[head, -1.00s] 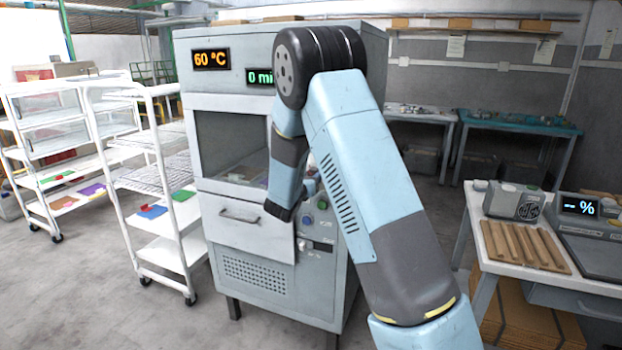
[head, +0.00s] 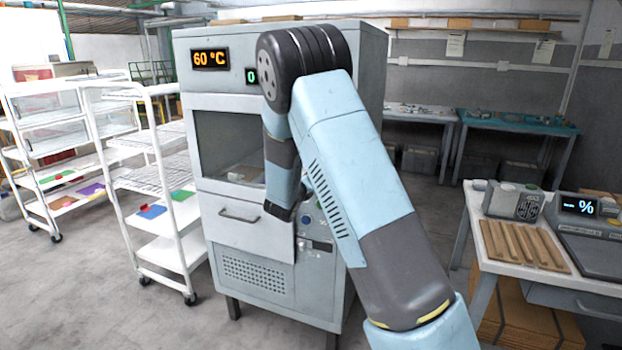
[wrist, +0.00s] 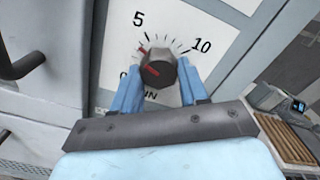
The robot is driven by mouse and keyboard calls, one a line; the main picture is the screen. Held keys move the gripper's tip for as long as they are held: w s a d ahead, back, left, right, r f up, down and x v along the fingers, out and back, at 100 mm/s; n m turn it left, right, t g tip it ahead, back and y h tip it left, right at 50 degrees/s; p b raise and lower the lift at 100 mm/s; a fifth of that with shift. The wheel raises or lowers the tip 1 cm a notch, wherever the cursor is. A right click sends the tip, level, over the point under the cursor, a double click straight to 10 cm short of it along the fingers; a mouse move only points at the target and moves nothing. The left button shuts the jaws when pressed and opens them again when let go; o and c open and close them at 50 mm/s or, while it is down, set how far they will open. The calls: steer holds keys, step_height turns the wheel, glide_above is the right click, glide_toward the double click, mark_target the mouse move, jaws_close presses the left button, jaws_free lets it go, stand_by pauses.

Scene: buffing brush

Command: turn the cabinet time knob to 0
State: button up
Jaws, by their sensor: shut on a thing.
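The time knob (wrist: 161,72) is a dark grey knob with a red line on a white dial plate, in the wrist view. The dial shows 5, 10 and a partly covered 0 and MIN. The red line points to the upper left, between the 0 and the 5. My gripper (wrist: 159,79) has its blue fingers on either side of the knob, shut on it. In the head view the grey cabinet (head: 228,150) stands in the middle; my arm covers the knob and fingers there. The green time display (head: 251,76) shows a 0, its rest hidden behind my arm.
An orange display (head: 210,59) on the cabinet reads 60 °C. A drawer handle (head: 239,216) sticks out left of the control panel. White rack carts (head: 165,200) stand close on the left. A bench (head: 480,260) with wood strips and a scale stands at right.

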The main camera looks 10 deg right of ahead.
steer(key=shift+a+n, duration=0.15)
steer(key=shift+n, duration=6.25)
steer(key=shift+f, duration=0.1)
steer(key=o, duration=0.8)
steer(key=shift+c, duration=0.2)
steer(key=o, duration=0.3)
steer(key=v, duration=1.3)
steer(key=shift+s, duration=0.35)
steer(key=shift+a, duration=0.15)
